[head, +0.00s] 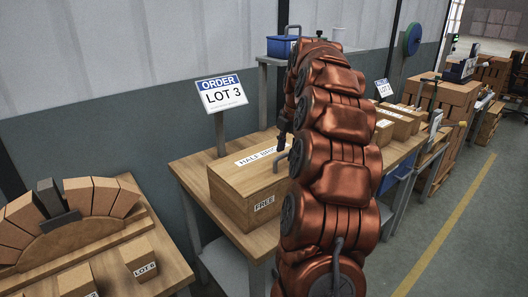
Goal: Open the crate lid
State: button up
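The wooden crate (238,204) stands on a wooden table (196,177), left of my copper arm in the head view. Its lid (236,174) looks shut and bears a partly covered label that begins "HALF". A "FREE" label (264,203) is on the crate's front. A grey bent handle (281,160) shows at the lid's right, beside my arm. My arm hides the crate's right end. A dark part of my gripper (285,131) shows just above the crate's far right side. Its fingers are mostly hidden behind the arm, so their opening and any contact are unclear.
An "ORDER LOT 3" sign (221,95) stands behind the crate. A brick arch (70,215) and labelled blocks (140,260) are on a table at the left. Smaller boxes (400,118) sit farther along at the right. The floor (470,230) at the right is clear.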

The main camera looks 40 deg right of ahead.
jog(key=shift+s+d+r, duration=0.1)
jog(key=shift+s+r, duration=0.1)
jog(key=shift+s, duration=0.1)
jog(key=shift+r, duration=3.55)
jog(key=s+a+m, duration=0.1)
jog(key=a+m, duration=0.2)
jog(key=a, duration=1.1)
jog(key=shift+f+m+g+y, duration=0.3)
jog(key=shift+f+g, duration=0.1)
jog(key=shift+s, duration=0.1)
